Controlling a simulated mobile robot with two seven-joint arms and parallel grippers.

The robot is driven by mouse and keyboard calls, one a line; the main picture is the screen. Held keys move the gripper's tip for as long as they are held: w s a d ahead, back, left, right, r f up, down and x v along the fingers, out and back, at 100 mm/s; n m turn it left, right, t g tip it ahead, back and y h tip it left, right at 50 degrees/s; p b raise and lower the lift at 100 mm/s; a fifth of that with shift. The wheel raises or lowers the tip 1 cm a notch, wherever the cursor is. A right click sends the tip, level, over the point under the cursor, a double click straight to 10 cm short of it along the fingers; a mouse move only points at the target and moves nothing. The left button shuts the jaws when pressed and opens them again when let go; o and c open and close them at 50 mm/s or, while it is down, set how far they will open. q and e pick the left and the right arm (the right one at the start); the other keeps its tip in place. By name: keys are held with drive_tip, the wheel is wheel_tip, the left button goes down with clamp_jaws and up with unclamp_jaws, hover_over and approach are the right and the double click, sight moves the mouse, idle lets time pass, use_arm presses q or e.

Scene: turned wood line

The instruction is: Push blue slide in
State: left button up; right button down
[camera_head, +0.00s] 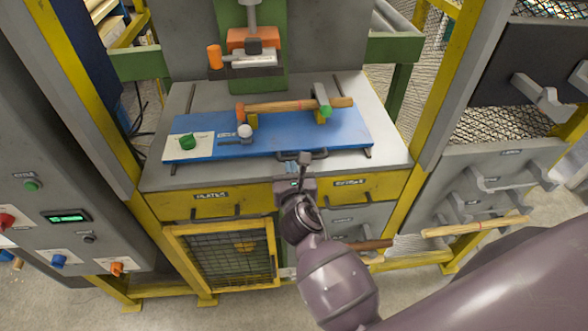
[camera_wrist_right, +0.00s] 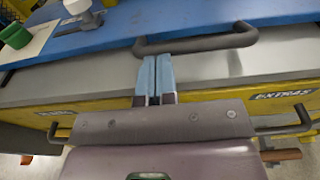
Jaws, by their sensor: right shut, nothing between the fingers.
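The blue slide (camera_head: 285,139) is a flat blue board on the grey bench top, carrying a turned wooden piece (camera_head: 290,105) on yellow supports. Its dark bar handle (camera_head: 319,154) is on the near edge. It also shows large in the right wrist view, with the handle (camera_wrist_right: 200,43) along the slide's edge. My right gripper (camera_head: 304,158) is at the near side of the slide, shut and empty. In the wrist view its blue fingertips (camera_wrist_right: 157,60) are together close to the handle; whether they touch it I cannot tell. My left gripper is not in view.
A white panel with a green knob (camera_head: 189,142) sits on the slide's left end. A green and orange machine head (camera_head: 255,45) stands behind. Yellow drawers (camera_head: 212,202) with handles lie below the bench edge. A control cabinet (camera_head: 50,180) stands left, a peg rack (camera_head: 490,185) right.

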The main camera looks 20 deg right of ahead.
drive_tip(key=shift+w, duration=0.1)
idle(0.4)
drive_tip(key=x, duration=0.4)
drive_tip(key=shift+w+d+r+p, duration=0.1)
drive_tip(key=shift+w+r+p, duration=0.1)
drive_tip(key=shift+r+p, duration=0.2)
drive_tip(key=shift+d+r, duration=0.1)
